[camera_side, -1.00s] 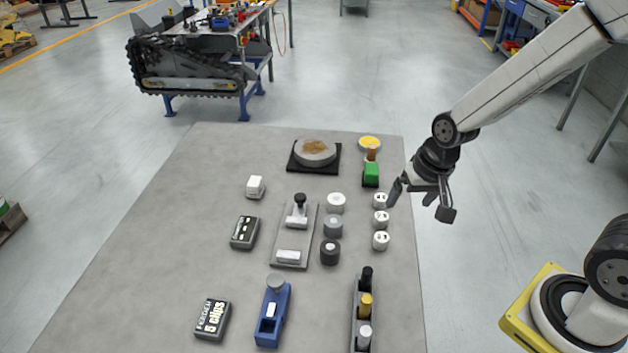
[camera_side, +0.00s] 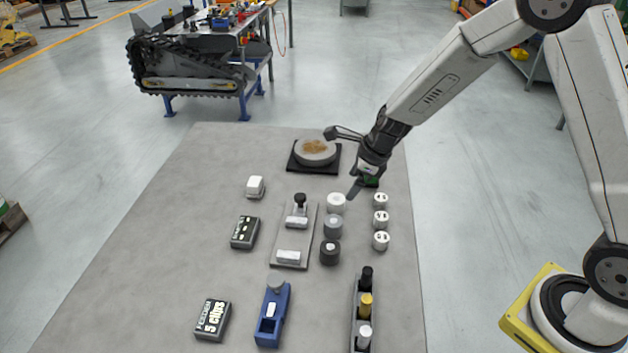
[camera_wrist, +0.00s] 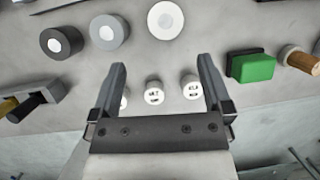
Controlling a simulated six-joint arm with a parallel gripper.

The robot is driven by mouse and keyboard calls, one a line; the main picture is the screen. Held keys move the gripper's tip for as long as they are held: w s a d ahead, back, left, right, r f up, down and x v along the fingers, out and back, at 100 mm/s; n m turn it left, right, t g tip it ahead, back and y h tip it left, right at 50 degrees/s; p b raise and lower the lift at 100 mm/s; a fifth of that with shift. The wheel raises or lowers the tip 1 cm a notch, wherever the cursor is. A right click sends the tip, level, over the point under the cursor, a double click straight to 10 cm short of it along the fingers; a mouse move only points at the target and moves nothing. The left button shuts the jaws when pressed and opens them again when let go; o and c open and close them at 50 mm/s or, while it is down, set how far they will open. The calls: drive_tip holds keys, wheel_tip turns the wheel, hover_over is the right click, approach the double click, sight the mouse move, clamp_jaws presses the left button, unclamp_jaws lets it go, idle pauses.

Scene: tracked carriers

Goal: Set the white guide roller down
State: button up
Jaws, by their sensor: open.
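The white guide roller (camera_side: 336,202) stands on the grey table at the far end of a short row, with a grey roller (camera_side: 333,226) and a dark roller (camera_side: 330,252) nearer the camera. In the wrist view the white roller (camera_wrist: 165,19) lies beyond my fingertips, near the top edge. My gripper (camera_side: 344,163) is open and empty, above the far part of the table. One finger hangs close to the white roller in the side view; contact cannot be told. The wrist view shows both fingers of my gripper (camera_wrist: 162,66) spread apart with nothing held.
Small white marked cylinders (camera_side: 381,218) stand right of the rollers. A green block (camera_wrist: 250,66) is mostly hidden behind my gripper in the side view. A round grey disc on a black base (camera_side: 316,152) and a plate with a black knob (camera_side: 291,243) are nearby.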

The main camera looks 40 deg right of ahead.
sight(336, 198)
drive_tip(key=shift+w+f+m, duration=0.35)
drive_tip(key=shift+w+m, duration=0.2)
drive_tip(key=shift+m, duration=0.45)
drive_tip(key=shift+x, duration=1.3)
drive_tip(key=shift+w+x, duration=0.2)
drive_tip(key=shift+x, duration=2.35)
drive_tip(key=shift+a+r, duration=0.1)
drive_tip(key=shift+c, duration=0.2)
clamp_jaws()
